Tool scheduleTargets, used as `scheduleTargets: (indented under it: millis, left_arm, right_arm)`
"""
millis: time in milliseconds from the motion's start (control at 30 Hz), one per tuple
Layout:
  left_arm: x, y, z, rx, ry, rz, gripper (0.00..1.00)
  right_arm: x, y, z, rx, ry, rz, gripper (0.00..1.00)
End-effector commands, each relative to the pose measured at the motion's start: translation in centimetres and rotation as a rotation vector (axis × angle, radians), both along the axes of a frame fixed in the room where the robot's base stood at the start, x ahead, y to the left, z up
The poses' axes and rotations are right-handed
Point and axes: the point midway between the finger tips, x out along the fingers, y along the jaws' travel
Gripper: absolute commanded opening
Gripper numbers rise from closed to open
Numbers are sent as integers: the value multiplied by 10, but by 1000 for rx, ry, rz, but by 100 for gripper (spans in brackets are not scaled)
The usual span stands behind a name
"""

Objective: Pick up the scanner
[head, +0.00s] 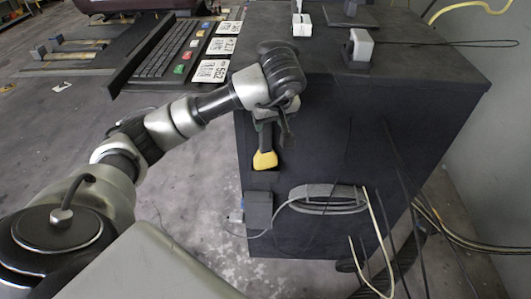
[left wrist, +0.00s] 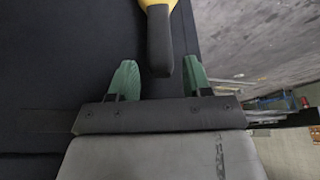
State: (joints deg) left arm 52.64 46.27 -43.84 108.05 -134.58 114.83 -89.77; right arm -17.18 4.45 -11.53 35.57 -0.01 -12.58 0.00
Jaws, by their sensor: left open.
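The scanner (head: 264,158) is yellow and black and sits against the front face of the dark cabinet, yellow end down. My left gripper (head: 275,122) is at the upper, black end of the scanner, just below the cabinet's top edge; its fingers are partly hidden in the head view. In the left wrist view, the green fingers of my left gripper (left wrist: 160,78) are spread apart. The black handle of the scanner (left wrist: 159,42) reaches in between them, with a gap on each side. My right gripper is not in view.
The dark cabinet (head: 320,160) has a coiled grey cable (head: 325,202) and a small box (head: 258,210) below the scanner. Loose cables hang at its right. A keyboard (head: 175,48) and numbered cards (head: 212,70) lie at upper left. Open floor lies at left.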

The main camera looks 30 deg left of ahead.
Motion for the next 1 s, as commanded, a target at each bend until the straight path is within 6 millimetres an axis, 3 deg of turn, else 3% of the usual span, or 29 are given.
scheduleTargets:
  millis: [300, 600, 900, 1000]
  left_arm:
    - [11, 13, -37, -2, 3, 0, 49]
    - [13, 15, -43, 0, 0, 0, 49]
    - [12, 15, -43, 0, 0, 0, 3]
    - [12, 15, -42, 0, 0, 0, 0]
  right_arm:
    - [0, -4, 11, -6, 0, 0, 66]
    - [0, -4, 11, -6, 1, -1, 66]
    - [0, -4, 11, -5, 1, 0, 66]
    - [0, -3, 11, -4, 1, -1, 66]
